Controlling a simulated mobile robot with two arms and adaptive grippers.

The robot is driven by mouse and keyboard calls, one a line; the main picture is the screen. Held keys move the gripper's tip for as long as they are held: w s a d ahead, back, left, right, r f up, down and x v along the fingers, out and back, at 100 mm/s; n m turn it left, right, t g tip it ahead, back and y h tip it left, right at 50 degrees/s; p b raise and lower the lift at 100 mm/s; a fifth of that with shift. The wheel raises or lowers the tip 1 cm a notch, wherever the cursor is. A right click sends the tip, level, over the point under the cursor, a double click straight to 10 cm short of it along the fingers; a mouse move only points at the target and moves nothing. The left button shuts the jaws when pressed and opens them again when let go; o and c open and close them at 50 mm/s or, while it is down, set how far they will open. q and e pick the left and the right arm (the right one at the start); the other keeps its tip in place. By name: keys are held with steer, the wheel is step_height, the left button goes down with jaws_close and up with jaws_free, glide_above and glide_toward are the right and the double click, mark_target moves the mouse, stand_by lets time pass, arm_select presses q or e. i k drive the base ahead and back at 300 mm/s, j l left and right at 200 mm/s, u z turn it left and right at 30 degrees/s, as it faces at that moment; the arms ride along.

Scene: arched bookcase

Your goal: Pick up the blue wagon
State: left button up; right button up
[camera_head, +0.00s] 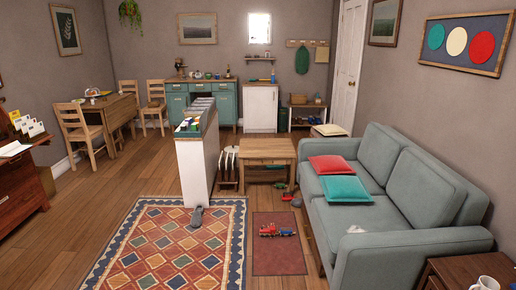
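A small toy train (268,230) in mostly red stands on the dark red mat (278,258) in the lower middle. Blue and dark parts show along it, but it is too small to tell which part is the blue wagon. Neither of my grippers is in view.
A grey-green sofa (375,240) stands right of the mat, and a patterned rug (170,250) lies left. A wooden coffee table (268,152) and a white low bookcase (197,165) stand behind. Small toys (283,187) lie near the table. A grey object (197,216) lies at the rug's edge.

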mark_target(284, 231)
steer(key=i+u, duration=0.15)
steer(key=i, duration=0.6)
steer(key=i+l+u, duration=0.1)
steer(key=i, duration=0.6)
steer(key=i+l+u, duration=0.15)
steer(key=i, duration=0.55)
